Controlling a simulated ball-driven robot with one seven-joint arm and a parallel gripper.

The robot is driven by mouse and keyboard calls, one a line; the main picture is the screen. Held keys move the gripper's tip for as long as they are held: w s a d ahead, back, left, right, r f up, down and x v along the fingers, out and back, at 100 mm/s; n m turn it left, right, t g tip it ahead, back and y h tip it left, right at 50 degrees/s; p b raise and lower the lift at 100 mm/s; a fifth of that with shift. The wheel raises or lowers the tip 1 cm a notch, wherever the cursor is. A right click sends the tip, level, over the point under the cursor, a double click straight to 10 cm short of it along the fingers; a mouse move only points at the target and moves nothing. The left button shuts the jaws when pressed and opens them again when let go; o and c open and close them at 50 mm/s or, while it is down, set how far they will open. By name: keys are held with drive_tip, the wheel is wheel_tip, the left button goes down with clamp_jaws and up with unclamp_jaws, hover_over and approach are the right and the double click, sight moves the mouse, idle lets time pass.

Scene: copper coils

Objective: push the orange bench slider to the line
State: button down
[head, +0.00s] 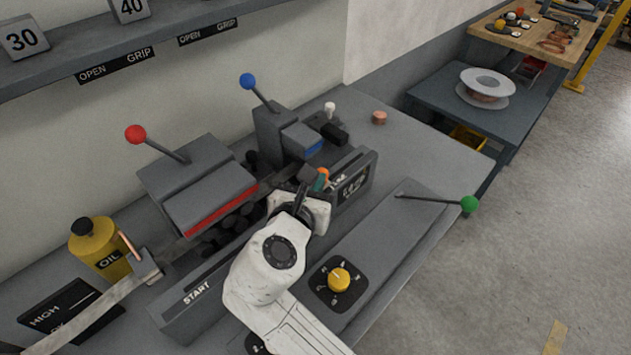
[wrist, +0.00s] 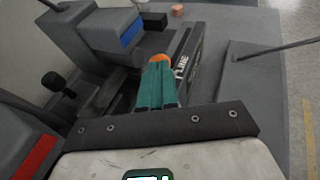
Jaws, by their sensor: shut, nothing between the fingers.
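The orange slider knob (head: 323,173) shows just past my fingertips in the head view, between the machine and the low front rail. In the wrist view the knob (wrist: 160,58) is a rounded orange top right beyond the teal fingers. My gripper (head: 319,183) is shut and empty; its teal fingers (wrist: 158,80) lie together and hide the lower part of the knob. I cannot tell whether they touch it. A label (wrist: 181,66) ending in "LINE" is on the rail right of the knob in the wrist view. The line mark itself is not clearly visible.
A red-ball lever (head: 136,134) and a blue-ball lever (head: 247,81) stand at the back. A green-ball lever (head: 469,203) and a yellow dial (head: 339,279) are at the front right. A copper piece (head: 379,117) lies on the bench's far end. An oil can (head: 97,247) stands left.

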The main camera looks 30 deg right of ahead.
drive_tip(key=shift+d+r, duration=0.1)
drive_tip(key=shift+w+d+p, duration=0.25)
drive_tip(key=shift+d+p, duration=0.2)
drive_tip(key=shift+p, duration=0.6)
drive_tip(key=shift+w+d+p, duration=0.2)
drive_tip(key=shift+d+p, duration=0.05)
drive_tip(key=shift+p, duration=0.05)
drive_tip(key=shift+f, duration=0.25)
drive_tip(key=shift+r, duration=0.1)
